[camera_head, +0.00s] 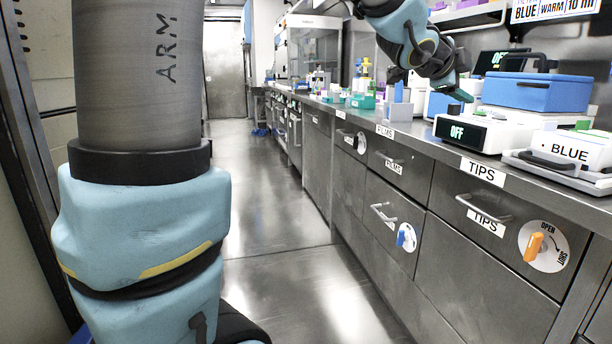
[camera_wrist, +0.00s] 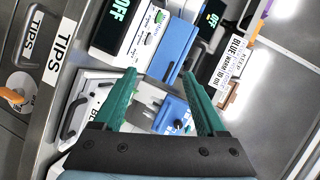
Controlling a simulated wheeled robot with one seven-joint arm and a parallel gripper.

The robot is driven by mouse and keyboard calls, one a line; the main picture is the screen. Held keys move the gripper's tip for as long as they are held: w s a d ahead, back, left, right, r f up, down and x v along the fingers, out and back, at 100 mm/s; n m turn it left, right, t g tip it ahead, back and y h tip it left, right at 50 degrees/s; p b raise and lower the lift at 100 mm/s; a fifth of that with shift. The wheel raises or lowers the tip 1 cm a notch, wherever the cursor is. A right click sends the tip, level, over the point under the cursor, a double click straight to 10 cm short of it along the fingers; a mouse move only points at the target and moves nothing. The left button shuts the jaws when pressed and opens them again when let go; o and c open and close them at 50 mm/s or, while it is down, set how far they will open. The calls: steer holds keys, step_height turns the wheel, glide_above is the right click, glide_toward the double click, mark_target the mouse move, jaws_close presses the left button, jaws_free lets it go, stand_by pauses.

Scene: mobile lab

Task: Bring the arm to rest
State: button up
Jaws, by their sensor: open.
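My gripper (camera_wrist: 158,98) shows in the wrist view with its two green fingers spread apart and nothing between them. In the head view my gripper (camera_head: 461,94) hangs over the right-hand bench, close above and behind the white device with the "OFF" display (camera_head: 470,133). I cannot tell from the head view how far it is above the bench. My arm reaches in from the top of the picture, bent at the wrist.
The bench (camera_head: 408,130) carries a blue box (camera_head: 537,92), a white "BLUE" box (camera_head: 572,150) and several small racks farther back. Below are drawers labelled "TIPS" (camera_head: 484,172) with handles and an orange knob (camera_head: 534,246). The aisle floor (camera_head: 255,190) is clear.

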steer(key=w+a+f+n+g+y, duration=0.15)
steer(key=a+f+n+y, duration=0.25)
steer(key=a+f+n, duration=0.5)
steer(key=w+a+f+n+y, duration=0.2)
steer(key=a+f+n+y, duration=0.25)
steer(key=a+f, duration=0.75)
steer(key=s+a+f+n+g+y, duration=0.25)
steer(key=s+a+f+n, duration=0.25)
steer(key=s+a, duration=0.35)
steer(key=s+a+f+n+g+y, duration=0.1)
steer(key=s+a+f+n+g, duration=0.3)
steer(key=s+a+f+n, duration=0.4)
step_height(320, 180, up, 31)
steer(key=w+m+p, duration=0.1)
steer(key=m+p, duration=0.1)
steer(key=p, duration=2.6)
steer(key=shift+w+a+p, duration=0.25)
steer(key=shift+a+p, duration=0.1)
